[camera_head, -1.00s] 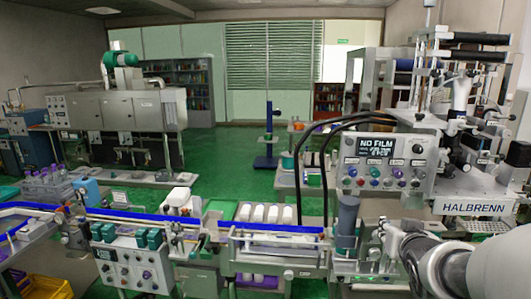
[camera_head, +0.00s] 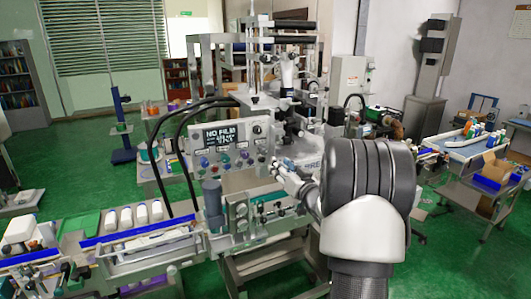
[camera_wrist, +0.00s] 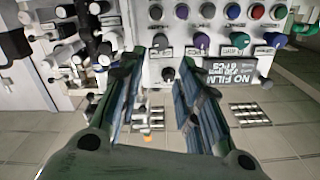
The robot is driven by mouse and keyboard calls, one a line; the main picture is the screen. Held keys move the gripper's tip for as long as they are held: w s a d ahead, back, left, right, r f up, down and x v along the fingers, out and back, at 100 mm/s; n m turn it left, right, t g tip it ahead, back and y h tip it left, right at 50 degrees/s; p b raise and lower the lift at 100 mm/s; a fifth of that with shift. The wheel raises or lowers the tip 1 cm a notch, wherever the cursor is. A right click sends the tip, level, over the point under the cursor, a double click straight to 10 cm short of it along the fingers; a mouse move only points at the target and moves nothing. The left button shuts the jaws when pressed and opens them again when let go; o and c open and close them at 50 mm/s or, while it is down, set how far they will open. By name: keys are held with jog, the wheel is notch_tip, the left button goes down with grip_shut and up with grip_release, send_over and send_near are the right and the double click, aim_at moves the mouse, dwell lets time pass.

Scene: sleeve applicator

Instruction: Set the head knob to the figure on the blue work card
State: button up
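The control panel with its dark "NO FILM" display (camera_head: 222,136) stands left of my gripper in the head view. Coloured knobs sit below the display, among them a purple knob (camera_wrist: 201,41) and a teal knob (camera_wrist: 240,40) in the wrist view, where the panel appears upside down. A dark knob (camera_wrist: 168,73) shows just beyond my fingertips. I cannot tell which is the head knob, and I cannot make out a blue work card. My gripper (camera_wrist: 158,62) is open, with a clear gap between its fingers and nothing held. In the head view my gripper (camera_head: 285,175) is beside the panel's right side.
Black cables (camera_head: 165,140) arch left of the panel. A grey cylinder (camera_head: 212,205) stands below it. A conveyor with white bottles (camera_head: 141,214) runs at the lower left. Black and white knobs (camera_wrist: 102,50) crowd the wrist view's left. A cart stands at the right.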

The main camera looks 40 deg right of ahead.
aim_at(265, 152)
jog(key=x, duration=1.2)
jog(key=shift+p, duration=0.35)
jog(key=shift+c, duration=0.6)
grip_shut()
